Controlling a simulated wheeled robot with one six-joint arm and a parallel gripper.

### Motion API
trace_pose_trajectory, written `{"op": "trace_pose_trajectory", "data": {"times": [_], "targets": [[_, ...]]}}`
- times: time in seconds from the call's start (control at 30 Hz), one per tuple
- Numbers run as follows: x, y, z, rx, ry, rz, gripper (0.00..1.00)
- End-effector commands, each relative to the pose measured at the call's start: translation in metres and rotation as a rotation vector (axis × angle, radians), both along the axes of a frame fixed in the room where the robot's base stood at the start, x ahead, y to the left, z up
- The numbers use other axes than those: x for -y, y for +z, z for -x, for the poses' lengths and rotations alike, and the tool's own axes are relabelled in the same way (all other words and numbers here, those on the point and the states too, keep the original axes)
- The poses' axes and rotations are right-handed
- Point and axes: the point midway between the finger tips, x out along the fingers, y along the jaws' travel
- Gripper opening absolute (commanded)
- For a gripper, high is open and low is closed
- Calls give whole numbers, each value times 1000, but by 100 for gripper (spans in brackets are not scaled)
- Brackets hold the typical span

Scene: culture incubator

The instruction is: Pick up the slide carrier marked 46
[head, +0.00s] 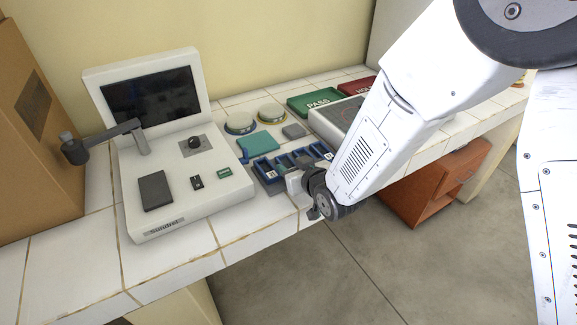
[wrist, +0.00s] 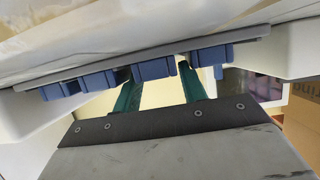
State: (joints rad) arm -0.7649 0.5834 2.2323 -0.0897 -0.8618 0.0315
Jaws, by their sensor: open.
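Several blue slide carriers (head: 266,170) sit in a row on the bench in the head view. Small white labels show on some of them, but no number can be read, so I cannot tell which is marked 46. In the wrist view the blue carriers (wrist: 153,68) stand along a grey strip (wrist: 60,82), seen upside down. My gripper (wrist: 157,76) has two teal fingers, open and apart, pointing at the row. One blue carrier appears between or just beyond the fingertips; contact cannot be judged. In the head view my wrist and arm hide part of the row's right side.
Left of the row stands a white instrument (head: 155,130) with a dark screen. Behind it are two round tins (head: 240,123), a teal mat (head: 258,141), a green PASS tray (head: 315,103) and a red tray (head: 358,87). An orange cabinet (head: 440,185) stands below the bench.

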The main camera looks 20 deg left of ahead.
Motion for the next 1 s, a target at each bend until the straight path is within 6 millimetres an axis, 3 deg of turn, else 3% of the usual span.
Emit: {"op": "trace_pose_trajectory", "data": {"times": [0.17,0.27,0.3,0.73,1.0], "targets": [[2,-6,2,-9,0,12,42],[3,-7,2,-11,0,13,17],[3,-7,3,-11,0,14,14],[4,-4,3,-13,-1,15,14],[3,28,2,-7,0,7,14]]}}
